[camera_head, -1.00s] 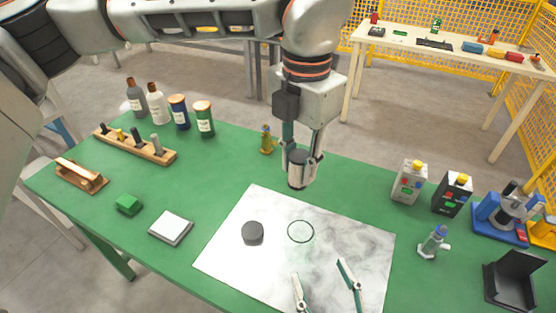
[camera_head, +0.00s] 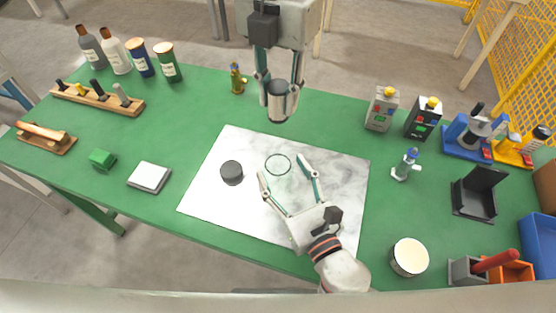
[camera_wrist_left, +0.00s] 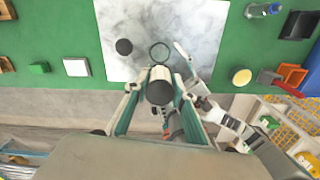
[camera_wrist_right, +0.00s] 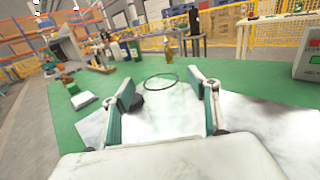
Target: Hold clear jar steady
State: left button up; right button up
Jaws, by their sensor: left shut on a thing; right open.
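A dark round lid-like disc (camera_head: 232,172) lies on the board left of the ring.
Several bottles (camera_head: 140,58) and a wooden peg rack (camera_head: 98,99) stand at the far left. A green block (camera_head: 102,159) and a white pad (camera_head: 149,177) lie left of the board.

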jog(key=shift+x, duration=1.6)
jog(key=c, duration=1.3)
pick_arm(q)
notch_tip(320, 180, down, 13)
pick_arm(e)
jog(key=shift+f, duration=0.1)
pick_arm(q)
jog(key=o, duration=1.1)
jog(key=shift+c, duration=0.2)
jog(key=shift+r, duration=0.1)
notch_tip(320, 180, up, 12)
jog(key=shift+f, duration=0.1)
